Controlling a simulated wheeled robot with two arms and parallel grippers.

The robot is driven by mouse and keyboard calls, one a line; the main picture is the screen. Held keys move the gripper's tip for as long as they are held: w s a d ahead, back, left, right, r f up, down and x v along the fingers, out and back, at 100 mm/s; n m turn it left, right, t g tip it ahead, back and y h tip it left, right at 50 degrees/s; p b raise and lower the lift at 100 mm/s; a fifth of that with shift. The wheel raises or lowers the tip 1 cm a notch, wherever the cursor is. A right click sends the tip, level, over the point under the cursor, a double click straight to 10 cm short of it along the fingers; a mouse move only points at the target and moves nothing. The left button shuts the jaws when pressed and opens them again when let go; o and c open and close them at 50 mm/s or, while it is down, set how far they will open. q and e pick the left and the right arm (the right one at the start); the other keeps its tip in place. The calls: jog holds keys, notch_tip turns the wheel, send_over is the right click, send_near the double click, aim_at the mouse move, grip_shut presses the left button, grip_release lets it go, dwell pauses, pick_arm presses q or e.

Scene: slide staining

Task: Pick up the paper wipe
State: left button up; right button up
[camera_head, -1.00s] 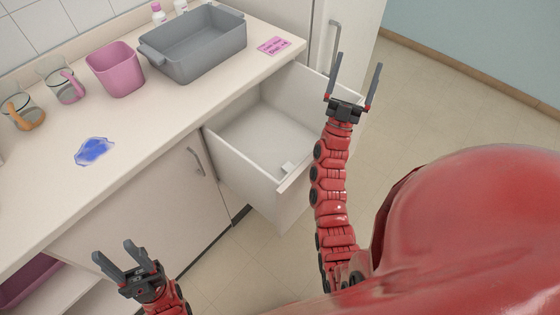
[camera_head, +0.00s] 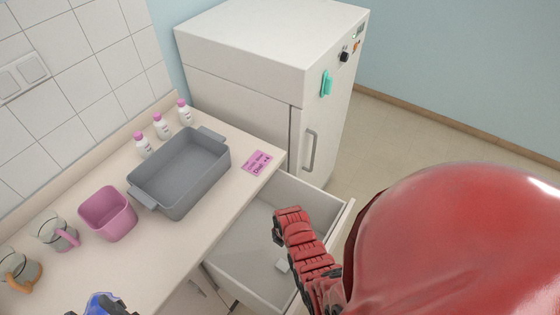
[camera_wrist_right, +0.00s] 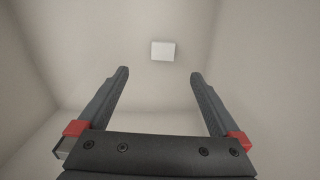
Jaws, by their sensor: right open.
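A small white square, seemingly the paper wipe (camera_head: 282,265), lies on the floor of the open drawer (camera_head: 236,262). In the right wrist view the wipe (camera_wrist_right: 163,51) lies flat beyond my fingertips, between the lines of the two fingers. My right gripper (camera_wrist_right: 160,73) is open and empty, pointing down into the drawer. In the head view my right forearm reaches over the drawer and mostly hides this gripper. Dark tips, seemingly of my left gripper (camera_head: 108,304), show at the bottom edge over a blue patch; the rest is cut off.
The drawer's walls surround my right gripper. On the counter stand a grey basin (camera_head: 215,165), a pink container (camera_head: 108,214), glass mugs (camera_head: 56,236) and several white bottles (camera_head: 162,127). A pink note (camera_head: 257,164) lies near the counter edge. A white cabinet (camera_head: 245,80) stands behind the drawer.

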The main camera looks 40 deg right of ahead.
jog(key=f+b, duration=0.3)
jog(key=f, duration=0.1)
jog(key=f+b, duration=0.3)
jog(key=f, duration=0.1)
jog(key=f+b, duration=0.3)
jog(key=f, duration=0.1)
jog(key=shift+s+a+b, duration=0.2)
jog(key=shift+s+b, duration=0.2)
jog(key=f+b, duration=0.5)
jog(key=shift+a+f, duration=0.25)
jog(key=shift+a, duration=0.15)
jog(key=shift+r, duration=0.1)
jog(key=shift+c, duration=0.2)
jog(key=c, duration=1.2)
jog(key=shift+r, duration=0.2)
jog(key=shift+r, duration=0.45)
notch_tip(320, 180, up, 9)
jog(key=b, duration=0.1)
jog(key=shift+b, duration=0.4)
